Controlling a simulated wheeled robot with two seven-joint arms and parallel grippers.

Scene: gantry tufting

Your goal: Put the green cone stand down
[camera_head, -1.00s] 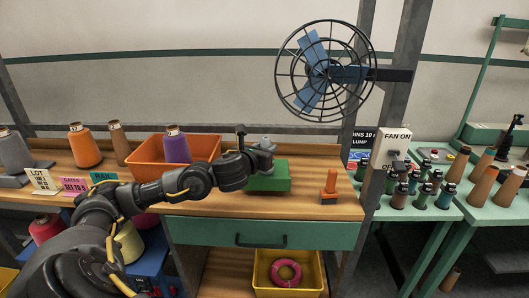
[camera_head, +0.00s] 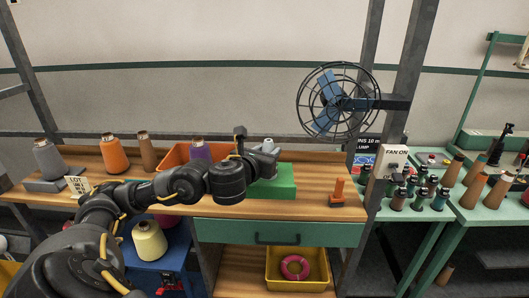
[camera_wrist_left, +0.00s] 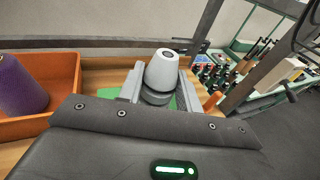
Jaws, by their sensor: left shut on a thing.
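The green cone stand (camera_head: 277,181) has a green block base and a pale grey cone (camera_wrist_left: 162,73) at its top. It is at the middle of the wooden bench, close over or on the top; I cannot tell whether its base touches. My left gripper (camera_head: 266,160) is shut on the stand at the cone's lower part. In the left wrist view its fingers (camera_wrist_left: 158,88) flank a dark band under the cone, with green showing below. The stand looks upright. My right gripper is not in view.
An orange bin (camera_head: 178,157) with a purple cone (camera_head: 201,151) is left of the stand. A small orange stand (camera_head: 338,193) is to its right, with bare bench between. A fan (camera_head: 338,99) hangs behind. The bench top (camera_head: 225,209) is clear in front.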

